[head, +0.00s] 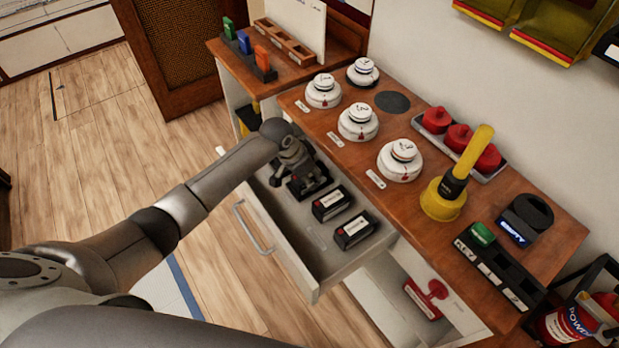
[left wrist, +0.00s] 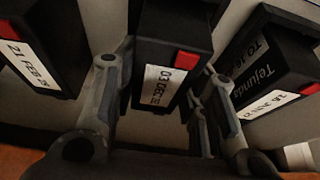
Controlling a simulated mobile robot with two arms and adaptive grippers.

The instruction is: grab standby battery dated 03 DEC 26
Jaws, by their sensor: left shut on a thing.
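The open drawer (head: 290,228) holds black batteries with white date labels and red tabs. My left gripper (head: 300,178) is down in the drawer, shut on the battery (left wrist: 170,50) at its far end. In the left wrist view its label reads 03 DEC, with the year hard to read, and one finger is on each side of it. Two more batteries (head: 332,204) (head: 354,231) lie nearer in the drawer. The left wrist view shows neighbours labelled 21 FEB (left wrist: 40,45) and 28 JUN (left wrist: 270,75), apart from the fingers. My right gripper is not in view.
The wooden counter (head: 350,165) beside the drawer carries white round detectors (head: 400,160), red domes (head: 458,137) in a tray, a yellow tool (head: 445,195) and a black rack (head: 497,265). Below is an open compartment with a red item (head: 425,298). The floor (head: 80,170) at left is clear.

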